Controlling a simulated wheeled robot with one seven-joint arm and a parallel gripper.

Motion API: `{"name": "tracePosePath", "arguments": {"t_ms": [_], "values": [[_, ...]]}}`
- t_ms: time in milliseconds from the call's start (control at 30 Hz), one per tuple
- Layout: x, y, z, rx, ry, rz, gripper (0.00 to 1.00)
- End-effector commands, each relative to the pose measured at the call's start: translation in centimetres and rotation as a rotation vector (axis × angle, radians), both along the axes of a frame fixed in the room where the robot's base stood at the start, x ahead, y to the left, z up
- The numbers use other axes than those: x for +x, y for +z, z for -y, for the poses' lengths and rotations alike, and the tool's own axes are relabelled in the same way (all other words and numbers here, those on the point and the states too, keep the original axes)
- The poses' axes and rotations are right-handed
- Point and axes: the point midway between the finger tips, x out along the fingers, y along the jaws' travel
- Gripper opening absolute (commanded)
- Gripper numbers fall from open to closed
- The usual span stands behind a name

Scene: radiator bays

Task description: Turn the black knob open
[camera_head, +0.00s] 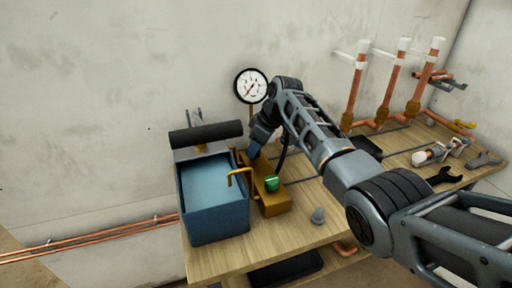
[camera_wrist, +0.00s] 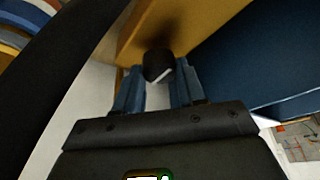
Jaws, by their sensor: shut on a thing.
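The black knob (camera_wrist: 157,64) shows in the wrist view, on the side of a brass-coloured block (camera_wrist: 180,22). My gripper (camera_wrist: 159,76) is shut on the knob, with one blue-grey finger on each side of it. In the head view my gripper (camera_head: 259,138) reaches down at the back end of the brass block (camera_head: 274,203), beside the blue tank. The knob is hidden there behind my gripper and arm. A green knob (camera_head: 272,184) sits on the front part of the same block.
A blue tank (camera_head: 214,220) with a black roller-like handle (camera_head: 205,134) stands left of the block. A pressure gauge (camera_head: 251,86) rises behind. Copper pipes (camera_head: 355,92) and wrenches (camera_head: 445,176) are at right on the wooden bench (camera_head: 300,232). A small grey part (camera_head: 318,216) lies in front.

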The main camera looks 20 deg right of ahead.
Motion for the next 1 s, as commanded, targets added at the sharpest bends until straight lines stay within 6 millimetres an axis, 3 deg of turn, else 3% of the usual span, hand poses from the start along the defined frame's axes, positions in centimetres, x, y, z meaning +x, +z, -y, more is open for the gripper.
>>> {"name": "tracePosePath", "arguments": {"t_ms": [200, 233, 467, 767, 1000], "values": [[0.0, 0.0, 0.0, -0.001, 0.0, -0.001, 0.09], [0.0, 0.0, 0.0, -0.001, 0.0, -0.001, 0.4], [0.0, 0.0, 0.0, -0.001, -0.001, 0.0, 0.62], [0.0, 0.2, 0.1, 0.0, -0.001, 0.0, 0.64], [-0.8, 3.0, 0.9, 0.0, -0.002, 0.003, 0.64]]}}
